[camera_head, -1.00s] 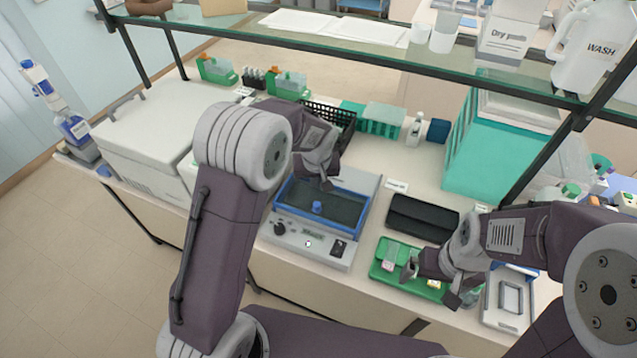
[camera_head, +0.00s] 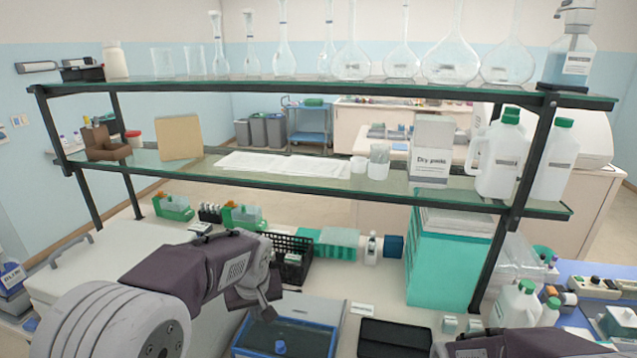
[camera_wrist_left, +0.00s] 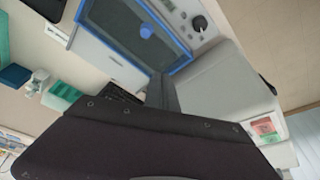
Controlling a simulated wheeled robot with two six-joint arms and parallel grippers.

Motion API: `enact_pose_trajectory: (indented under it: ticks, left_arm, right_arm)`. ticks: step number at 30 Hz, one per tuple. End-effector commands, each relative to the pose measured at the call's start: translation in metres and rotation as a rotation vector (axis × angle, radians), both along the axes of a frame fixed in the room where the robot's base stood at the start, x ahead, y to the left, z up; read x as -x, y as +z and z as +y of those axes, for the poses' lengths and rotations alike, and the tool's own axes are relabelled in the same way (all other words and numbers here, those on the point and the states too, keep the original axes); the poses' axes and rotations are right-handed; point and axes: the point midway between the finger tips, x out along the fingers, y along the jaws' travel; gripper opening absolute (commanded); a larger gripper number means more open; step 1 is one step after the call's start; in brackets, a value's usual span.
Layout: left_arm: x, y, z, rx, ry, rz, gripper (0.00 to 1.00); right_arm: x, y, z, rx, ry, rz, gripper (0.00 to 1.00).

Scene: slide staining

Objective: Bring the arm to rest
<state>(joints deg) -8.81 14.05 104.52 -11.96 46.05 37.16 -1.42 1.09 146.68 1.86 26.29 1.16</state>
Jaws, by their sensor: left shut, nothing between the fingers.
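My left arm comes in from the left in the head view. My left gripper (camera_head: 268,314) is shut and empty. It hangs over the rear left corner of the blue-framed tray device (camera_head: 318,322), just in front of the black basket. In the left wrist view, dark parts of my gripper fill the lower half, and the device with its blue frame (camera_wrist_left: 178,68) and blue knob (camera_wrist_left: 147,31) shows beyond. Of my right arm, only a part shows at the bottom right edge of the head view. My right gripper is out of view.
A glass shelf (camera_head: 330,178) spans above the bench, with bottles and paper on it. A black basket (camera_head: 294,262), a teal box (camera_head: 450,262) and a black case (camera_head: 395,338) stand on the bench. A large white machine (camera_head: 110,262) stands at the left.

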Motion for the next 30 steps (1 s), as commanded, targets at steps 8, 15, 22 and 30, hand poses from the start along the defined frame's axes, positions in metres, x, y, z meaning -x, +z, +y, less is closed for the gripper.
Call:
enact_pose_trajectory:
  ticks: [8, 15, 22, 30]
  left_arm:
    - [0.147, -0.073, 0.025, 0.067, -0.101, 0.189, 0.0]
    - [0.18, -0.099, 0.017, 0.056, -0.34, 0.205, 0.0]
    - [0.179, -0.099, 0.017, 0.054, -0.349, 0.207, 0.0]
    - [0.179, -0.099, 0.017, 0.054, -0.348, 0.208, 0.0]
  right_arm:
    - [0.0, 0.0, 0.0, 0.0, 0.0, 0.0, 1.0]
    - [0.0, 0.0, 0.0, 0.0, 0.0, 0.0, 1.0]
    - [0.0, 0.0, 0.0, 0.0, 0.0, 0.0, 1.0]
    - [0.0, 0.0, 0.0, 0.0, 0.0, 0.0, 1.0]
